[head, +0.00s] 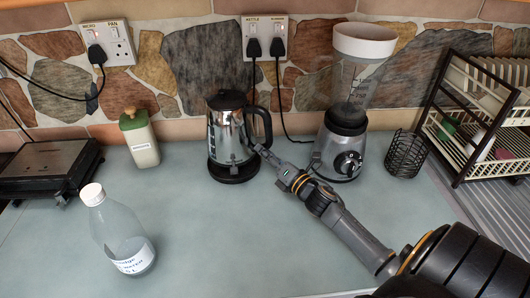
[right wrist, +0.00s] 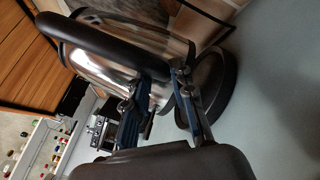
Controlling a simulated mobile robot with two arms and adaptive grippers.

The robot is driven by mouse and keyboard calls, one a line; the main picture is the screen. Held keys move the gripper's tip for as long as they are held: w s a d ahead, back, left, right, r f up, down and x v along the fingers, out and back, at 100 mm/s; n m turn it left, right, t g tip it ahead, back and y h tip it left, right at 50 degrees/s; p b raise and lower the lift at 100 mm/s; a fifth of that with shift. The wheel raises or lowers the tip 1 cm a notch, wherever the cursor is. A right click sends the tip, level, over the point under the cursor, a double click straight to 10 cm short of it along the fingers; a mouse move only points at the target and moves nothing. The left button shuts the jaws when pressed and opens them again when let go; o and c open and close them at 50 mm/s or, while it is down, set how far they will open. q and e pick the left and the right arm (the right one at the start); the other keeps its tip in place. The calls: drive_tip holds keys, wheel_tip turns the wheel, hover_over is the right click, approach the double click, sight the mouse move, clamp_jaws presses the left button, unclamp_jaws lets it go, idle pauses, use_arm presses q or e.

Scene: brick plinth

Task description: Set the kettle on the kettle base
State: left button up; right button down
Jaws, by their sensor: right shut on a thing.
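The silver kettle (head: 225,132) with a black lid and black handle stands upright at the back middle of the counter. Its black round base (head: 233,173) shows directly under it. I cannot tell whether the kettle rests fully on it or is a little above. My right gripper (head: 259,150) is shut on the lower part of the handle, on the kettle's right side. In the right wrist view, the handle (right wrist: 95,38) runs down between the fingers (right wrist: 160,108), with the kettle's shiny body (right wrist: 115,52) behind and the base (right wrist: 222,88) beyond its bottom. My left gripper is not in view.
A blender (head: 345,135) stands just right of the gripper, with a wire cup (head: 406,155) and dish rack (head: 470,120) beyond. A green-lidded container (head: 141,140), a clear bottle (head: 122,235) and a dark appliance (head: 45,168) are at left. The front middle counter is clear.

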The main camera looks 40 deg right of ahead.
drive_tip(key=shift+w+f+b, duration=0.15)
drive_tip(key=shift+f+b, duration=0.45)
drive_tip(key=shift+f, duration=0.15)
drive_tip(key=shift+f+b, duration=0.65)
drive_tip(key=shift+f, duration=0.1)
drive_tip(key=shift+d, duration=0.1)
idle(0.4)
drive_tip(key=shift+f+b, duration=0.7)
idle(0.4)
